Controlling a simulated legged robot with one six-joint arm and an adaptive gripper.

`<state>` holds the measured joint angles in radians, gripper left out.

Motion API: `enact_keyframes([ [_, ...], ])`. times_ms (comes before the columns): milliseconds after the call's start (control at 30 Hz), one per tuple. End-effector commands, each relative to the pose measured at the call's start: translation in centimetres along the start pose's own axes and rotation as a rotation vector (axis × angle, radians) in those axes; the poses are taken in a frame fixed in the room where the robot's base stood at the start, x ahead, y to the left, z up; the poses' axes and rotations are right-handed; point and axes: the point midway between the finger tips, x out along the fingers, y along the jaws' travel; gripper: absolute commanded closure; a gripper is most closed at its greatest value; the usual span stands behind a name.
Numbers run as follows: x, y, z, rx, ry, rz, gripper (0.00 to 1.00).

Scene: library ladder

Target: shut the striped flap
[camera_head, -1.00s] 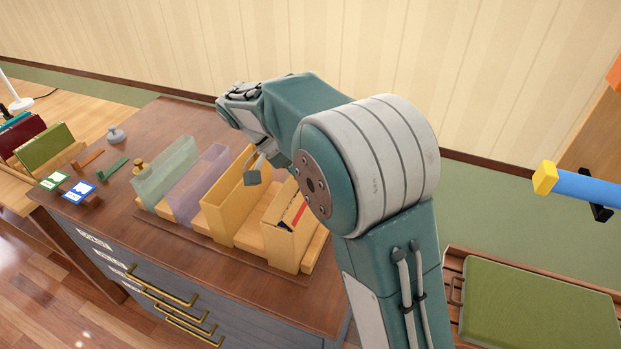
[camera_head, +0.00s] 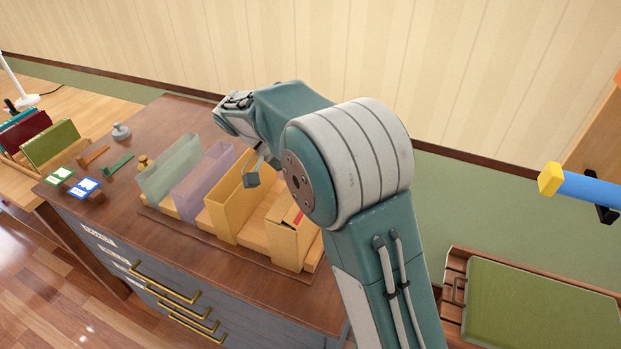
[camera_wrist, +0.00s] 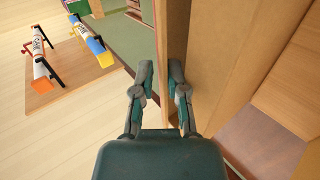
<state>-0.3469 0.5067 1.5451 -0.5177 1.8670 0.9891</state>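In the head view a grey fingertip (camera_head: 252,180) shows above the yellow section of a divided rack (camera_head: 232,222) on the dark wooden cabinet top. I cannot make out a striped flap for certain. A small red strip (camera_head: 299,218) shows at the rack's right box, partly hidden by my arm.
Green (camera_head: 168,172) and lilac (camera_head: 205,180) translucent dividers stand left of the yellow section. A blue bar with a yellow end (camera_head: 550,179) juts in at right, above a green-topped tray (camera_head: 540,305). In the wrist view, labelled tubes (camera_wrist: 90,40) lie at left.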

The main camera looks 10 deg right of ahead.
Motion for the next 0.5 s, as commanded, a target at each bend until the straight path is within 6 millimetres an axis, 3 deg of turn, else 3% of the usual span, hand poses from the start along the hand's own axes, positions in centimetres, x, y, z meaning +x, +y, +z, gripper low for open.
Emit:
enact_keyframes([
  [500,0.10,0.17,0.01,0.000,-0.001,-0.057,0.60],
])
